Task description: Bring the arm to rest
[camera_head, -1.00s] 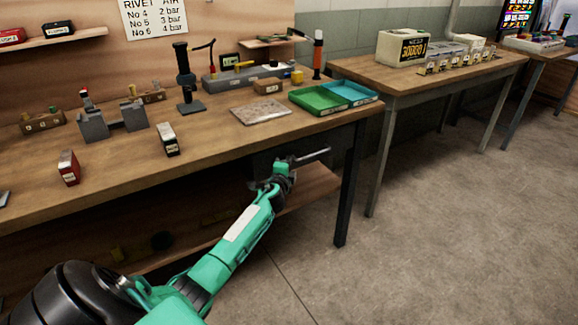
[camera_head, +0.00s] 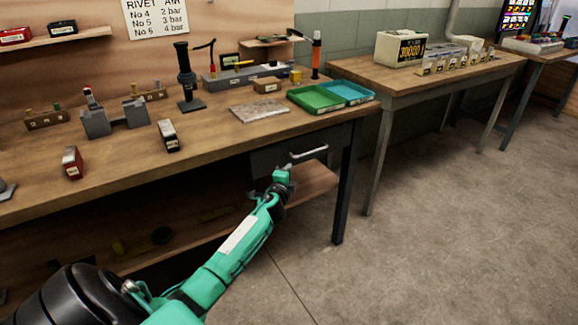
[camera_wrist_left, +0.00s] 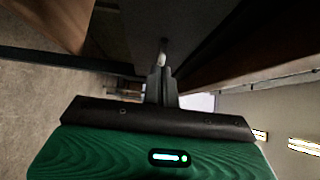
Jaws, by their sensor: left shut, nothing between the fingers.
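My left arm is green and black and reaches in from the lower left. Its gripper (camera_head: 284,172) is just below and left of the metal handle (camera_head: 309,153) on the dark drawer (camera_head: 275,158) under the workbench. The drawer looks shut. In the left wrist view the gripper's fingers (camera_wrist_left: 161,76) are together, with nothing held. A small pale shape shows by the fingertips there, and I cannot tell what it is. In the head view the fingertips are small and hard to make out. My right gripper is not in view.
The wooden workbench (camera_head: 225,130) carries a green tray (camera_head: 315,99), a blue tray (camera_head: 348,92), a flat plate (camera_head: 259,114) and several small boxes. Its front leg (camera_head: 346,190) stands right of my gripper. A lower shelf (camera_head: 314,181) lies beneath. Open floor (camera_head: 440,220) is to the right.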

